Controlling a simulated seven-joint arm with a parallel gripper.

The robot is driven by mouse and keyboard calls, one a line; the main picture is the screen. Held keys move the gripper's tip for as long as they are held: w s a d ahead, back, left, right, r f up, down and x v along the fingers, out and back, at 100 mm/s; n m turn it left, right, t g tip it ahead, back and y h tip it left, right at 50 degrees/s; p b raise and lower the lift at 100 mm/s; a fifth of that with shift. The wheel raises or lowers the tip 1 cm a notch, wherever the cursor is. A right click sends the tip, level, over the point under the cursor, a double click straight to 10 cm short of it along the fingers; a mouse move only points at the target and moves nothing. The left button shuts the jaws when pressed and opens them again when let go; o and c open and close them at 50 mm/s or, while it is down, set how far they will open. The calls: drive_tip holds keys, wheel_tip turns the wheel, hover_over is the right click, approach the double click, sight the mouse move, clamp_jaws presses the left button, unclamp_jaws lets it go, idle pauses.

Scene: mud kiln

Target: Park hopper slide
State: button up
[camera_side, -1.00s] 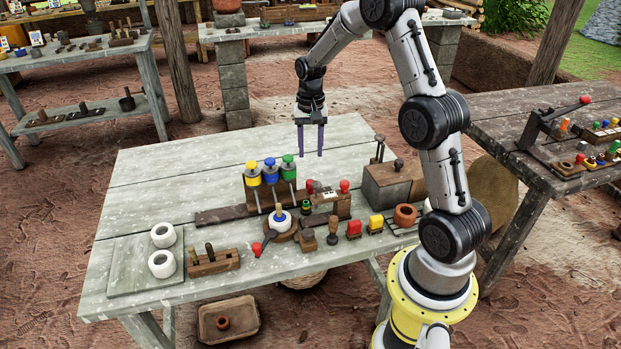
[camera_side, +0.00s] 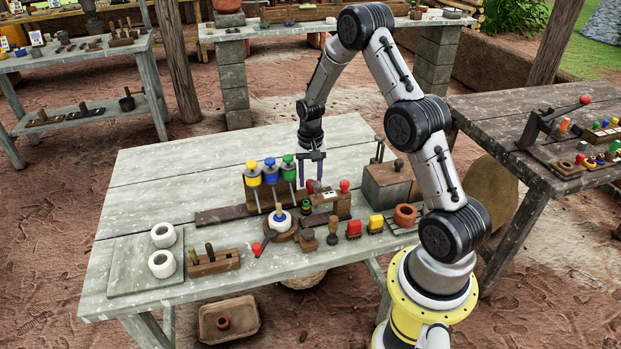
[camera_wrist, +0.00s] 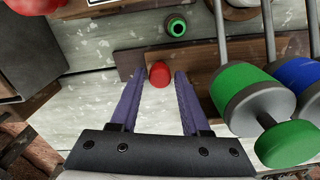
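A small red knob (camera_wrist: 160,73) shows between the fingertips of my gripper (camera_wrist: 158,84) in the wrist view, with gaps on both sides. In the side view my gripper (camera_side: 311,176) points down above the red knob (camera_side: 310,187), just right of the hopper rack. The fingers are open and empty; their exact height over the knob is hard to judge. The rack (camera_side: 260,197) carries yellow, blue and green hoppers; the green hopper (camera_wrist: 245,95) is close to the right finger in the wrist view. A dark flat wooden strip (camera_side: 220,215) runs below the rack.
The table's back left is clear.

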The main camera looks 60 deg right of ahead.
clamp_jaws()
drive_tip(key=shift+w, duration=0.1)
idle(1.2)
